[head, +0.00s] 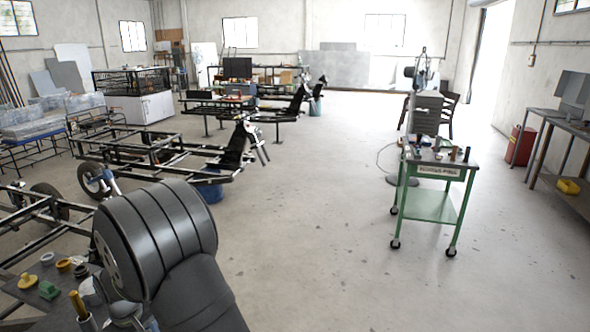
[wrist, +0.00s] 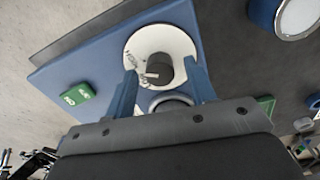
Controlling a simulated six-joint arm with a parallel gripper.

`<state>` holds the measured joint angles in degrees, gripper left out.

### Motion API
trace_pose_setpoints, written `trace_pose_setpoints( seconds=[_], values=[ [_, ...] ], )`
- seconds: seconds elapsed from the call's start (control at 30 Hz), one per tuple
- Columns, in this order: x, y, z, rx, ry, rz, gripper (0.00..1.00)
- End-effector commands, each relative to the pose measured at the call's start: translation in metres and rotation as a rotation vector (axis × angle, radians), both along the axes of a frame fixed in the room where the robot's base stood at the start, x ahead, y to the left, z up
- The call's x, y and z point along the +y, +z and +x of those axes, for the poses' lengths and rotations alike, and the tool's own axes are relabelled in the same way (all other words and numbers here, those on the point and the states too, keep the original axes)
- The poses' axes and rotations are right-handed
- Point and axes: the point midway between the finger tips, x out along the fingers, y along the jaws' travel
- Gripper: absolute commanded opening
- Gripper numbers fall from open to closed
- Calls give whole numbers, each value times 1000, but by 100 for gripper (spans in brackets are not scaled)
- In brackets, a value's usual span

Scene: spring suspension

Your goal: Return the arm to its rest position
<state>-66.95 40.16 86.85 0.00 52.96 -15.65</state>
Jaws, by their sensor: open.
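My gripper (wrist: 162,82) shows in the wrist view with its two blue fingers apart. A white lettered disc (wrist: 140,45) with a dark round post (wrist: 159,66) at its centre lies just beyond and between the fingertips. I cannot tell whether the fingers touch it. The disc sits on a blue plate (wrist: 80,62). Part of a grey ring shows below the post, between the fingers. In the head view my dark arm fills the lower left and hides most of the workbench there; the fingers are not clear in that view.
A green block (wrist: 78,94) lies on the blue plate. Small coloured parts, including a green one (head: 48,290) and a yellow one (head: 27,281), stand on the bench beside my arm. Vehicle frames (head: 150,150) stand behind. A green trolley (head: 432,205) stands right; the middle floor is clear.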

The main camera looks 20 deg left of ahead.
Motion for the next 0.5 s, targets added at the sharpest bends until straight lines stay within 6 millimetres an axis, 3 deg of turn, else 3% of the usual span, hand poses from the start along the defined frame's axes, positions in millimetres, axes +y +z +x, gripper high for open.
trace_pose_setpoints(
  seconds=[0.4,0.5],
  values=[
    [0,2,0,-2,336,1,50],
    [1,26,1,-5,329,4,50]
  ],
)
